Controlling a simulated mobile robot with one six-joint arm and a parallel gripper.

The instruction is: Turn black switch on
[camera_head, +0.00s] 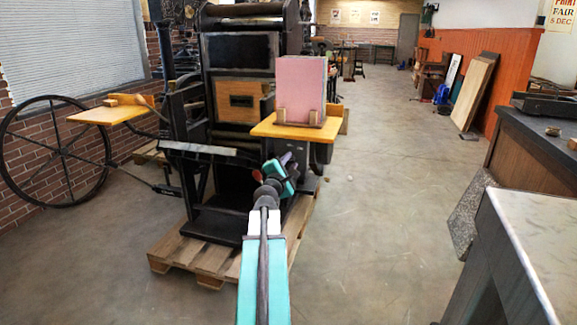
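I cannot make out a black switch clearly. A grey box (299,149) is fixed on the press under the right wooden shelf, and part of it is hidden behind my arm's end. The black hand press (240,48) stands in front of me. My gripper (284,174) is at the end of my teal arm, just in front of the lower right part of the press, close below the grey box. Its fingers are too small and too covered by the wrist to tell open from shut. I see nothing held.
The press stands on a wooden pallet (205,258). A shelf (262,128) carries a pink paper stack (301,82). A large spoked wheel (20,124) and a small wooden board (90,115) are at left. A counter (555,225) is at right. The middle floor is clear.

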